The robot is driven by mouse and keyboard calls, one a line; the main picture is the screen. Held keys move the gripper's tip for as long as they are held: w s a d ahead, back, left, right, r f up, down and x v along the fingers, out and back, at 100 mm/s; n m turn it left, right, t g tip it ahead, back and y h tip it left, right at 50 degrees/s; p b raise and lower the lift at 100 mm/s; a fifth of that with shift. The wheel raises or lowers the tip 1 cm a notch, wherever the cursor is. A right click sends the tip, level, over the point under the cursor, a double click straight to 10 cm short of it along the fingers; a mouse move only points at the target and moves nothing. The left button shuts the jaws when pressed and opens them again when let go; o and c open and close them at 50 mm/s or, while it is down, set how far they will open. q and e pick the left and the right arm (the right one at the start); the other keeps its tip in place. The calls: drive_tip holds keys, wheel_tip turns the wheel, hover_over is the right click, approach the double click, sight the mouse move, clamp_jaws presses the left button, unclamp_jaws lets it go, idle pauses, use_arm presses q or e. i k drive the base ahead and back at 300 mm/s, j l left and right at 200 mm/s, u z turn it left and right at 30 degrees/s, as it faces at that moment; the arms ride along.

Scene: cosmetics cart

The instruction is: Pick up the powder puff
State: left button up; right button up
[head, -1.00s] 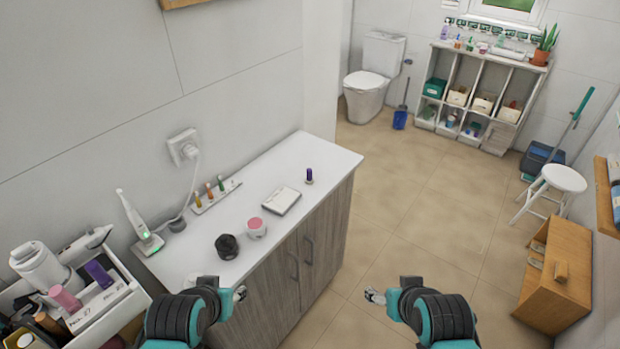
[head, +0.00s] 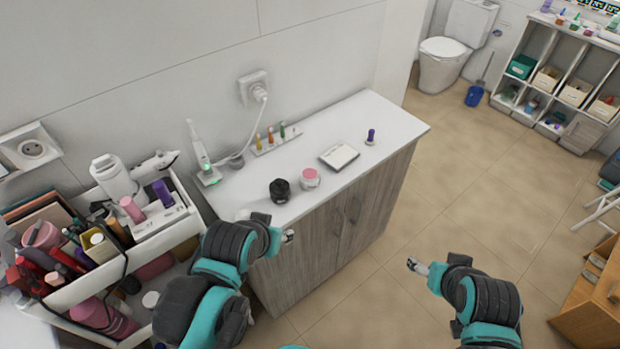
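No powder puff can be told for sure at this size. A small round white jar with a pink top (head: 310,177) stands on the white countertop (head: 390,125), beside a black round jar (head: 280,190). My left gripper (head: 288,236) is in front of the counter's near edge, below and apart from the jars. My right gripper (head: 414,266) is over the open floor, to the right of the cabinet. Both grippers are small and seen edge-on, so their opening does not show. I see nothing held in either.
A white cart (head: 175,232) full of cosmetics stands left of the cabinet, close to my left arm. A white flat box (head: 339,156), a purple-topped bottle (head: 371,137), a rack of small bottles (head: 276,139) and a charging toothbrush (head: 199,150) stand on the counter.

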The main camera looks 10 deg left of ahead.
sight(369, 141)
drive_tip(key=i+l+u, duration=0.15)
drive_tip(key=i+l, duration=0.2)
drive_tip(key=i+l+u, duration=0.15)
drive_tip(key=i+l, duration=0.25)
drive_tip(key=i+l+u, duration=0.15)
drive_tip(key=i+l, duration=0.15)
drive_tip(key=l, duration=0.2)
drive_tip(key=i+l+u, duration=0.15)
drive_tip(key=i+l, duration=0.15)
drive_tip(key=l, duration=0.2)
